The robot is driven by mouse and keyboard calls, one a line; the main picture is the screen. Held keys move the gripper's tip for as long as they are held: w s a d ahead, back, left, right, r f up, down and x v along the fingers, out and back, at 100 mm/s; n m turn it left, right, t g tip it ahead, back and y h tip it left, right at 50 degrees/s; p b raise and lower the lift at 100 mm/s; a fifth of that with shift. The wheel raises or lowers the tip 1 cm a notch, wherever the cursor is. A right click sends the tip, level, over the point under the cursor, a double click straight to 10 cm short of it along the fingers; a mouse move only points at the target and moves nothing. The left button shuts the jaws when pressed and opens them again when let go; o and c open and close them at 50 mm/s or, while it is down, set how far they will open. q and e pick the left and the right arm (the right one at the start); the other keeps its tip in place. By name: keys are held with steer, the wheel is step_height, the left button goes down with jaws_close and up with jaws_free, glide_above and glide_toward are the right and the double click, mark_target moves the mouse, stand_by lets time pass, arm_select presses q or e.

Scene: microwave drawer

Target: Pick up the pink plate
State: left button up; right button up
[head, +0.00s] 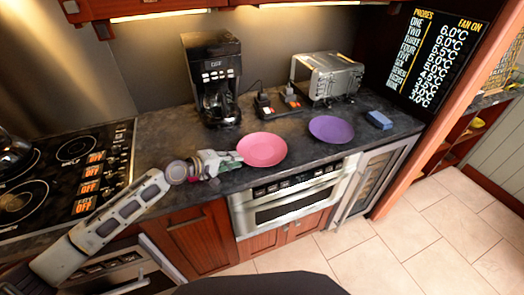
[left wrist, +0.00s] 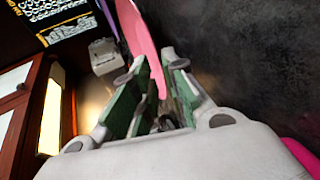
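The pink plate (head: 262,149) lies on the dark counter, left of the purple plate (head: 331,129). My left gripper (head: 232,158) is at the left rim of the pink plate, low over the counter. In the left wrist view the plate's rim (left wrist: 138,32) runs between the two fingertips (left wrist: 156,66). The fingers are close together with the rim between them, and they look shut on it. The plate appears to rest on or just over the counter; I cannot tell any lift. My right gripper is not in view.
A black coffee maker (head: 212,80) stands behind the plate, and a silver toaster oven (head: 328,76) stands at the back right. A blue block (head: 379,119) lies right of the purple plate. The stove (head: 70,165) is at the left. A drawer microwave (head: 290,197) sits below the counter edge.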

arm_select(q)
steer(key=x, duration=0.2)
steer(key=shift+w+d, duration=0.2)
steer(key=shift+d, duration=0.05)
steer(key=shift+w+d+f, duration=0.2)
steer(key=shift+d, duration=0.1)
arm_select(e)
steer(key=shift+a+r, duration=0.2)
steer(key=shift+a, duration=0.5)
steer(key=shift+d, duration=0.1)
arm_select(q)
steer(key=shift+c, duration=1.3)
jaws_close()
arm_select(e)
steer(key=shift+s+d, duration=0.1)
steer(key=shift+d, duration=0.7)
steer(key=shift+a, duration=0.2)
